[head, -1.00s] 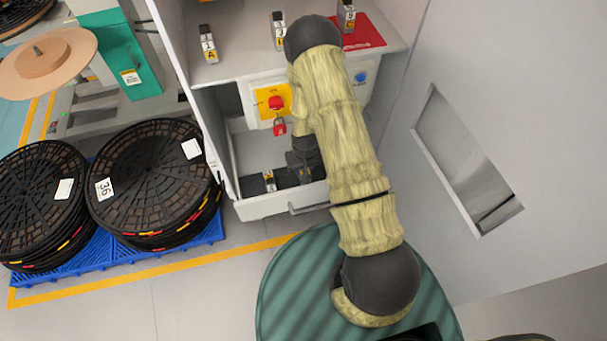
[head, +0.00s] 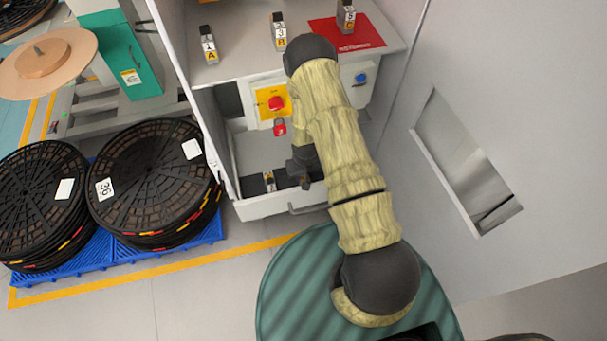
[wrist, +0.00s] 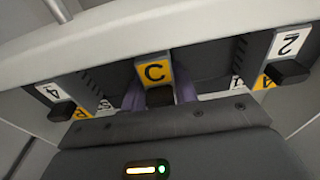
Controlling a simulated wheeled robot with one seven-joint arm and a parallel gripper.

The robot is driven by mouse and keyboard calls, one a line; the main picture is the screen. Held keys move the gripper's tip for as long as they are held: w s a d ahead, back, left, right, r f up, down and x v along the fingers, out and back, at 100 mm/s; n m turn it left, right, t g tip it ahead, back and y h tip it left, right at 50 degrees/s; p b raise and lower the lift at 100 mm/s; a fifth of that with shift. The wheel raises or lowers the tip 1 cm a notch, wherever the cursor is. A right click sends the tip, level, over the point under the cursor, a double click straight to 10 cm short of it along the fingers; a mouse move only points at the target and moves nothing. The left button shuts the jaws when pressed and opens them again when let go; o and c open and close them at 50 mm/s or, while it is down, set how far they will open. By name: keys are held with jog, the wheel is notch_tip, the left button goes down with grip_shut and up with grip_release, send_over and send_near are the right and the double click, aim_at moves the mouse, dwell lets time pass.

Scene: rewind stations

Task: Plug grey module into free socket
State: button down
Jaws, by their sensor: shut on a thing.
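My gripper (head: 305,178) reaches down into the open drawer (head: 270,207) of the cabinet. In the wrist view, my gripper (wrist: 158,97) is shut on a module with a yellow C label (wrist: 153,72); the rest of that module is mostly hidden, and I cannot tell whether it is seated in a socket. Another module, with a white 4 label (wrist: 50,92), stands to its left, and one with a white 2 label (wrist: 290,42) stands to its right. In the head view, one small module (head: 269,181) shows in the drawer left of my gripper. The free socket is not clearly visible.
On the shelf above stand grey modules labelled A (head: 209,45), B (head: 279,32) and C (head: 346,17), the last on a red mat (head: 360,36). A red knob (head: 276,103) with a padlock is on the panel. Black reels (head: 150,180) stand left; a cabinet door (head: 480,90) is right.

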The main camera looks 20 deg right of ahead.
jog(key=shift+s+f+b, duration=0.3)
jog(key=shift+f+b, duration=0.15)
jog(key=shift+f, duration=0.15)
jog(key=c, duration=1.2)
grip_release()
jog(key=shift+o, duration=0.6)
jog(key=shift+r+p, duration=0.45)
jog(key=shift+r, duration=0.25)
notch_tip(320, 180, up, 12)
jog(key=shift+s+b, duration=0.45)
jog(key=s+r, duration=0.6)
jog(key=r, duration=0.6)
jog(key=s+r+t, duration=0.1)
jog(key=s+r, duration=0.6)
jog(key=r, duration=0.5)
jog(key=shift+r, duration=0.3)
